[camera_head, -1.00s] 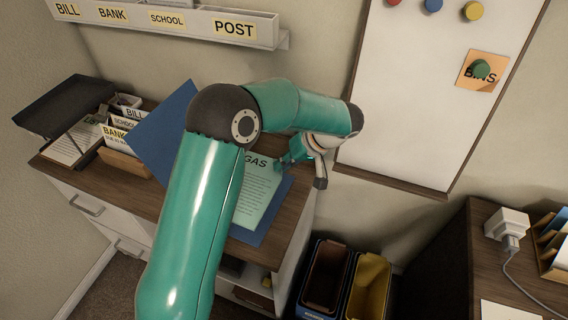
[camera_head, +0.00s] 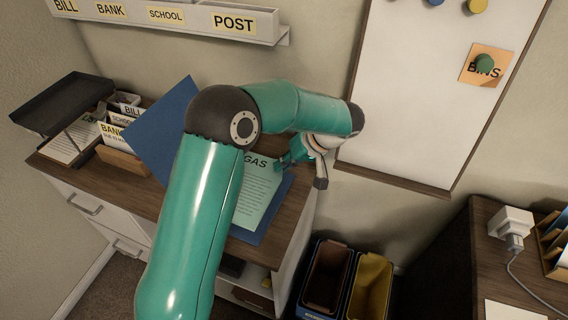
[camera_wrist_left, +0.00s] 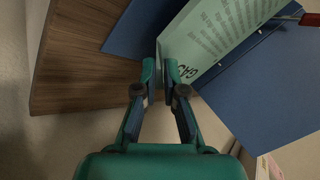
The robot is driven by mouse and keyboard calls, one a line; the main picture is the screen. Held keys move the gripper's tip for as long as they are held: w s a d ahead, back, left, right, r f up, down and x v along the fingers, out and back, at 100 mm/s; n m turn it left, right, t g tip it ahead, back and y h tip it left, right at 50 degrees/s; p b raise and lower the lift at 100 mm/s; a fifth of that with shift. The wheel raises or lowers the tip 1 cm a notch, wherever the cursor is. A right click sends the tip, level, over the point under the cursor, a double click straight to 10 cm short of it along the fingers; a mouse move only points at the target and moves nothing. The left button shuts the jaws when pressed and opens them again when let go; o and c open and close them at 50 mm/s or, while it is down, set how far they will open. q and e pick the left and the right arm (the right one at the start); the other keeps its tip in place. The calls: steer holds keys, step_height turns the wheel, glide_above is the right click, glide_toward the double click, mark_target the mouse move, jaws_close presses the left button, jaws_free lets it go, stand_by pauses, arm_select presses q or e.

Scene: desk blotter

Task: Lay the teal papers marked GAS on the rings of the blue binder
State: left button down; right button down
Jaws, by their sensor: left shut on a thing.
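The teal papers marked GAS (camera_head: 262,192) lie over the open blue binder (camera_head: 165,130) on the wooden cabinet top. My left gripper (camera_head: 288,161) is shut on the papers' edge near the GAS heading. In the left wrist view, the fingertips (camera_wrist_left: 160,68) pinch a corner of the papers (camera_wrist_left: 215,40), and the binder's blue cover (camera_wrist_left: 265,95) spreads to the right. My left arm hides part of the papers and binder in the head view. I cannot tell clearly how the papers sit on the rings. My right gripper is not in view.
A black tray (camera_head: 62,100) and a sorter with BILL and BANK cards (camera_head: 112,134) stand left of the binder. A wall rack (camera_head: 195,20) hangs above. A whiteboard (camera_head: 425,100) is at right. Brown and yellow bins (camera_head: 370,285) stand below the cabinet's right side.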

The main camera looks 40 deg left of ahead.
mark_target(284, 181)
arm_select(q)
steer(key=shift+f+b, duration=1.35)
steer(key=shift+f, duration=0.2)
steer(key=c, duration=1.2)
jaws_free()
steer(key=shift+r, duration=0.1)
steer(key=v, duration=1.1)
steer(key=shift+d+r, duration=0.25)
steer(key=shift+d, duration=0.05)
